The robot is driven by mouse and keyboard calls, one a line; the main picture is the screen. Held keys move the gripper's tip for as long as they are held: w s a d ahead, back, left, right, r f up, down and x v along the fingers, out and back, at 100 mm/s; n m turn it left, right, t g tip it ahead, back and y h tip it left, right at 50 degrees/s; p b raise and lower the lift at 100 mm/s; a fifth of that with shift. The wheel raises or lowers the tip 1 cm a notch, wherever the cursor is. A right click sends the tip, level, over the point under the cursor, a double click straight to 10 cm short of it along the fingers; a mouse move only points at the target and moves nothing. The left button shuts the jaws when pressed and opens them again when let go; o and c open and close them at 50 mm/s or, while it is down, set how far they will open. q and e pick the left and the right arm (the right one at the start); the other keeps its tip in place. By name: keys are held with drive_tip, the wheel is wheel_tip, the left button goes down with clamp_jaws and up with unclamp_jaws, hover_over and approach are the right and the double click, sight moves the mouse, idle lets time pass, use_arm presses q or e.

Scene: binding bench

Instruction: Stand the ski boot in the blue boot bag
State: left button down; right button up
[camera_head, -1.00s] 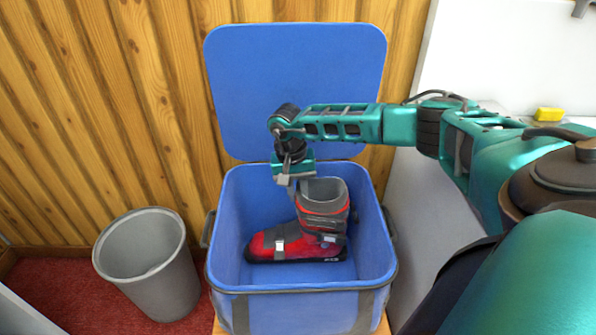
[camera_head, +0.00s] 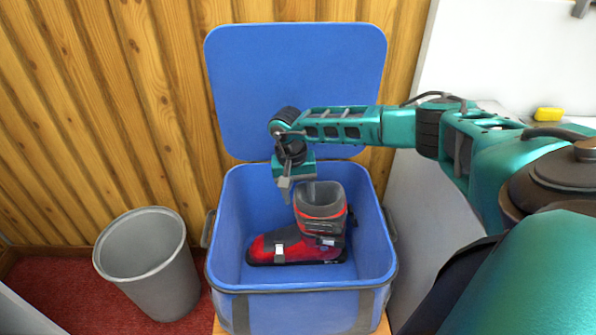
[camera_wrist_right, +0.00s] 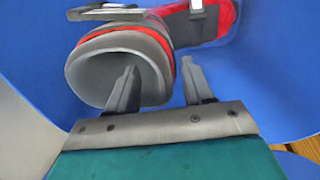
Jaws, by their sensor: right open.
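The red and grey ski boot (camera_head: 290,246) stands on its sole inside the blue boot bag (camera_head: 305,303), toe to the left and cuff opening up. In the right wrist view the boot's grey cuff (camera_wrist_right: 88,72) shows from above. My right gripper (camera_head: 287,196) is open at the left edge of the cuff. In the wrist view its fingers (camera_wrist_right: 162,72) are spread, one over the cuff opening and one outside the cuff. I cannot tell whether either finger touches the boot. My left gripper is not in view.
The bag's blue lid (camera_head: 295,75) stands open against the wooden wall (camera_head: 105,110). A grey waste bin (camera_head: 160,285) stands on the red carpet to the left. A yellow block (camera_head: 549,114) lies on a white surface at the right.

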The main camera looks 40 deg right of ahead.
use_arm(q)
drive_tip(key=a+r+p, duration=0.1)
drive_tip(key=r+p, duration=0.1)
drive_tip(key=p, duration=0.2)
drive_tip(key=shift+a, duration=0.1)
use_arm(e)
wheel_tip(320, 180, up, 13)
drive_tip(key=w+a, duration=0.1)
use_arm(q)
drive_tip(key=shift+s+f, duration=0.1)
use_arm(e)
drive_tip(key=shift+a, duration=0.1)
